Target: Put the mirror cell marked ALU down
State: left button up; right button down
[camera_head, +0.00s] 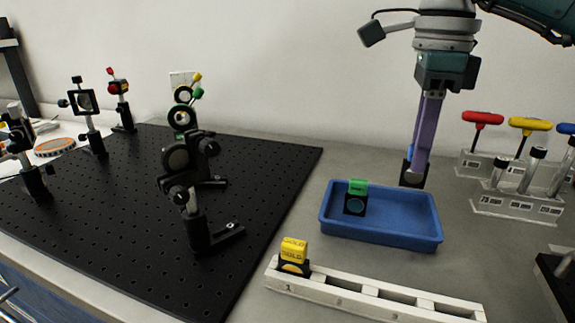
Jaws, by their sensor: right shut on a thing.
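My right gripper (417,175) reaches down from the upper right, its long purple fingers shut on a small black mirror cell (407,176). A little blue (410,151) shows at the cell's top beside the fingers; no marking on it is readable from here. The held cell appears just behind the back right part of the blue tray (433,236); I cannot tell whether it touches the bench. A green-topped mirror cell (356,198) stands in the tray's left part. A yellow-topped cell marked GOLD (294,256) sits in slot 1 of the white rack (345,304). My left gripper is out of view.
A black perforated board (110,220) with several optic mounts (190,190) fills the left. Clear stands with red, yellow and blue T-handled tools (482,118) and vials (532,165) stand at the right. The rack's other visible slots look empty, as does the tray's right part.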

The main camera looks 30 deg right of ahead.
aim_at(410, 187)
jog(key=shift+f, duration=3.25)
jog(key=c, duration=0.8)
grip_release()
jog(key=shift+c, duration=0.2)
jog(key=shift+r, duration=0.15)
notch_tip(410, 187, up, 12)
jog(key=shift+r, duration=0.1)
